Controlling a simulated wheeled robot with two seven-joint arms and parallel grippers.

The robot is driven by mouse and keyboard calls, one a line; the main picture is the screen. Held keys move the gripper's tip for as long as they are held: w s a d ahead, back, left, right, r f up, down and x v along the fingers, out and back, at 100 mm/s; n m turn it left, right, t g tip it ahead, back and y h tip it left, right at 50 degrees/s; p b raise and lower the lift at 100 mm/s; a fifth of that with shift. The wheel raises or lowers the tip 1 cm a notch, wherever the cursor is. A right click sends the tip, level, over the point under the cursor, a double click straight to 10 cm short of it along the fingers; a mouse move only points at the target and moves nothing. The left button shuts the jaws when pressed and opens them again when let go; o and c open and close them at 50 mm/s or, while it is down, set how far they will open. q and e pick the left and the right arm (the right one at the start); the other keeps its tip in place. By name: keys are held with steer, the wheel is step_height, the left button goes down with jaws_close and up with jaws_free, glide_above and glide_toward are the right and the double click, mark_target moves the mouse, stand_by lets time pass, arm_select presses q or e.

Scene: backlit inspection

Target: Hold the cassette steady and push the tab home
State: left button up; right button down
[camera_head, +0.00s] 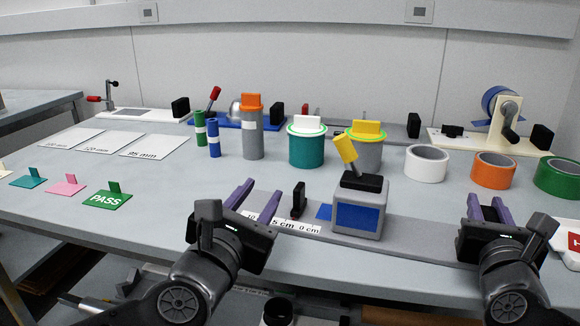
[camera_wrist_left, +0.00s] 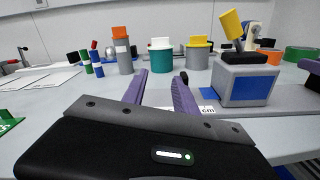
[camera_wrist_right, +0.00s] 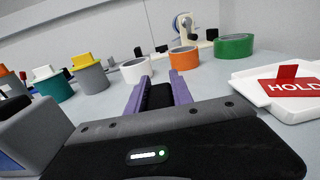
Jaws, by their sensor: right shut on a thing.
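The cassette, a grey block (camera_head: 359,219) with a blue front panel and a black top piece, stands on a long grey strip. A yellow tab (camera_head: 344,149) leans to the left out of its top. Both also show in the left wrist view, the cassette (camera_wrist_left: 232,86) and the tab (camera_wrist_left: 231,23). My left gripper (camera_head: 260,192) is open and empty, left of the cassette and apart from it. My right gripper (camera_head: 487,203) is right of the cassette and apart from it, shut on a black piece (camera_wrist_right: 159,97) between its purple fingers.
A black upright stop (camera_head: 299,200) stands on the grey strip (camera_head: 420,232) between my left gripper and the cassette. Behind are lidded canisters and tape rolls, including a white roll (camera_head: 426,164). A green PASS card (camera_head: 107,201) lies at left; a red HOLD card (camera_wrist_right: 290,84) lies at right.

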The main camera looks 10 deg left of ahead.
arm_select(q)
steer(key=a+y, duration=0.1)
steer(key=a, duration=0.2)
steer(key=w+a+y, duration=0.1)
steer(key=a, duration=0.2)
steer(key=w+a+r+y, duration=0.1)
steer(key=a, duration=0.2)
steer(key=shift+w, duration=0.1)
steer(key=a+y, duration=0.1)
steer(key=a, duration=0.2)
steer(key=a+n+g+y, duration=0.1)
steer(key=a, duration=0.2)
steer(key=a+n+y, duration=0.1)
steer(key=a, duration=0.2)
steer(key=shift+a+f, duration=0.25)
steer(key=shift+f, duration=0.1)
steer(key=shift+a+f+n+g+y, duration=0.25)
steer(key=shift+a+n+g+y, duration=0.05)
steer(key=shift+a+y, duration=0.25)
